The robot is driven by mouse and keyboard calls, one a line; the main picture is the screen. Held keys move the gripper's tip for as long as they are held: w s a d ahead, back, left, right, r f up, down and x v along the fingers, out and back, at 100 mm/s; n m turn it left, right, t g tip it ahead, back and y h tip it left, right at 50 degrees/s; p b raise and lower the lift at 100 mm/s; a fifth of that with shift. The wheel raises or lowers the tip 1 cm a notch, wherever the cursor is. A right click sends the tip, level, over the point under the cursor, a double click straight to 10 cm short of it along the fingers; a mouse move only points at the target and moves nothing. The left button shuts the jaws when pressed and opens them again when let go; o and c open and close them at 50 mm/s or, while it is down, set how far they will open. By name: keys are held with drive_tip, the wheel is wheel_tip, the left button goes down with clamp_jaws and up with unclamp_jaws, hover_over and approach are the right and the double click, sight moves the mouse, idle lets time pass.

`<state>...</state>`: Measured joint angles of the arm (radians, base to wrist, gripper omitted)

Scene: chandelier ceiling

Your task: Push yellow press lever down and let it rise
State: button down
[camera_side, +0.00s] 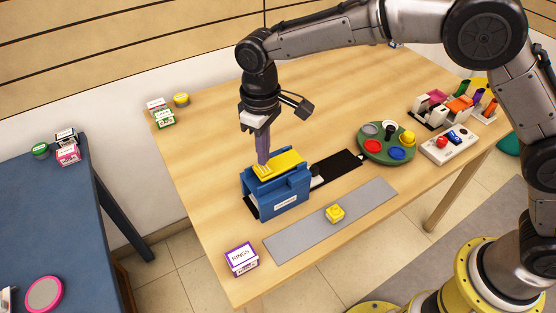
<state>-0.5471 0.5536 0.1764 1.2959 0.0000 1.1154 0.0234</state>
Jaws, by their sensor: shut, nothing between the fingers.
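The press is a blue box-like frame (285,196) with a yellow lever (285,162) on top. It stands on the wooden table, left of the middle, on a black base strip. My gripper (263,163) is shut and empty, pointing down. Its fingertips are at the left part of the yellow lever, touching it or just above; I cannot tell which. The lever looks roughly level, slightly higher at its right end. The inside of the press is hidden by its blue wall.
A purple box (241,259) stands at the front left corner. A green round tray (372,154) and a white button panel (449,145) are on the right. The table behind the press is clear.

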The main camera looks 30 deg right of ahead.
sight(266, 166)
drive_tip(key=shift+f, duration=0.1)
drive_tip(key=shift+f, duration=0.85)
drive_tip(key=shift+d+f, duration=0.2)
drive_tip(key=shift+f, duration=1.15)
drive_tip(key=shift+a+r, duration=0.2)
drive_tip(key=shift+r, duration=2.05)
drive_tip(key=shift+a+r, duration=0.15)
drive_tip(key=shift+r, duration=2.05)
